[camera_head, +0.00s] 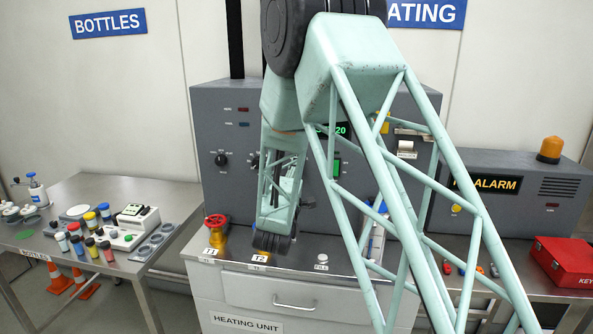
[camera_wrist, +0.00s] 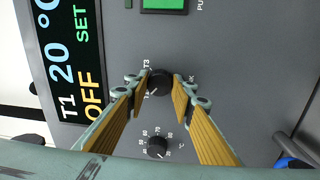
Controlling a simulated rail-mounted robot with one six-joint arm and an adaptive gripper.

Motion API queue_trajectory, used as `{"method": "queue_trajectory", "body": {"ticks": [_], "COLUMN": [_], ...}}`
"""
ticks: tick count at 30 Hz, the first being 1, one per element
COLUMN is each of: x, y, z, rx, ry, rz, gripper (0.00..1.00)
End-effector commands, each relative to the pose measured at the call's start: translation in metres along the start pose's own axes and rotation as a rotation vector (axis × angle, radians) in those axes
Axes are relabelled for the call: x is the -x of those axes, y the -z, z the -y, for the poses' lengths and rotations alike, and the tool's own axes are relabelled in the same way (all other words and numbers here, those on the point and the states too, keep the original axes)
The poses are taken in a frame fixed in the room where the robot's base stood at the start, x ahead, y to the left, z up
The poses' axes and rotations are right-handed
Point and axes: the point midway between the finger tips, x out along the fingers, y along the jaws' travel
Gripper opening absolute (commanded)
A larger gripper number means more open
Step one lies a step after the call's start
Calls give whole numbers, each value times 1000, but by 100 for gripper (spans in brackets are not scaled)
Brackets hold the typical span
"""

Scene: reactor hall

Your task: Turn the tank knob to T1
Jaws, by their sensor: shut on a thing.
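The tank knob (camera_wrist: 160,82) is a round black knob on the grey panel in the wrist view, with a T3 label beside it; its other labels are partly covered. My gripper (camera_wrist: 160,84) is closed around it, one yellow-padded finger on each side. The pointer on the knob is too small to read surely. The display (camera_wrist: 68,70) reads T1, 20 °C, SET and OFF. In the head view my arm hides most of the gripper and the knob.
A green button (camera_wrist: 165,4) lies on the other side. A red valve (camera_head: 215,222) stands on the counter below the panel.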

Motion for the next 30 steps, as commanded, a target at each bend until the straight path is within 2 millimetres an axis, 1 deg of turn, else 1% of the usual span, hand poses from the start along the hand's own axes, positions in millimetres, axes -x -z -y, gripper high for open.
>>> {"method": "queue_trajectory", "body": {"ticks": [2,3,7,20,26,30], "x": [0,0,0,2,14,29], "y": [0,0,0,0,0,0], "z": [0,0,0,0,0,1], "rx": [0,0,0,-1,0,1], "ry": [0,0,0,0,1,2], "rz": [0,0,0,0,0,0], "gripper": [12,24,36,37,37,37]}}
